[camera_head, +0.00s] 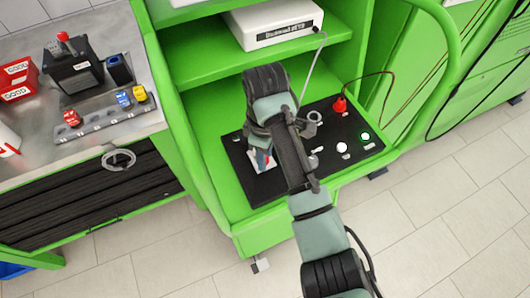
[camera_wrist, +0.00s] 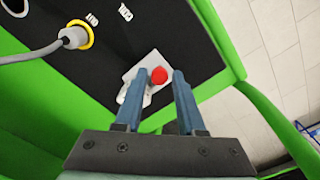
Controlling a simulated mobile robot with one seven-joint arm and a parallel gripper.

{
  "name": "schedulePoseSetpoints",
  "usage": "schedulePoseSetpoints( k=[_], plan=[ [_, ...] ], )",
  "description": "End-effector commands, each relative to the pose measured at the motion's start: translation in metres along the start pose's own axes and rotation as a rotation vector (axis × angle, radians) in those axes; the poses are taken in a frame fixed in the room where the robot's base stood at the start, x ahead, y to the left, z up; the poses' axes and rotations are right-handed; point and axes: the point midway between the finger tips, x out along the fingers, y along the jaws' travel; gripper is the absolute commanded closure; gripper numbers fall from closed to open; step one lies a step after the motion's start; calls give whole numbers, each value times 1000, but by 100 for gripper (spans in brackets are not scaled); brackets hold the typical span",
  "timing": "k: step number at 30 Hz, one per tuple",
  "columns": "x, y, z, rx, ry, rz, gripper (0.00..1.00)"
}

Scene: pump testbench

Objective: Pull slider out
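In the wrist view, the slider's red knob (camera_wrist: 159,75) stands out from a light metal plate (camera_wrist: 151,59) on the black panel (camera_wrist: 100,70). My gripper (camera_wrist: 157,73) is open, with one blue finger on each side of the knob. Small gaps show between knob and fingers, so it is not clamped. I cannot tell how deep the fingertips reach along the knob. In the head view, my arm hides most of the slider, and my gripper (camera_head: 262,158) is low over the left part of the black panel (camera_head: 234,147).
A grey cable with a yellow-ringed plug (camera_wrist: 76,37) enters the panel. A white device (camera_head: 275,22) sits on the shelf above.

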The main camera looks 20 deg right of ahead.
Motion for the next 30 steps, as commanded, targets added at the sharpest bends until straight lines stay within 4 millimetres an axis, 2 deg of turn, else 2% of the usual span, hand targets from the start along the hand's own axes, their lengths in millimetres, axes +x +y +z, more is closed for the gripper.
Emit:
schedulePoseSetpoints(
  k=[1, 7, 30],
  plan=[
    [0, 0, 0, 0, 0, 0, 65],
    [0, 0, 0, 0, 1, 0, 100],
    [0, -1, -1, -2, 2, -1, 100]
  ],
)
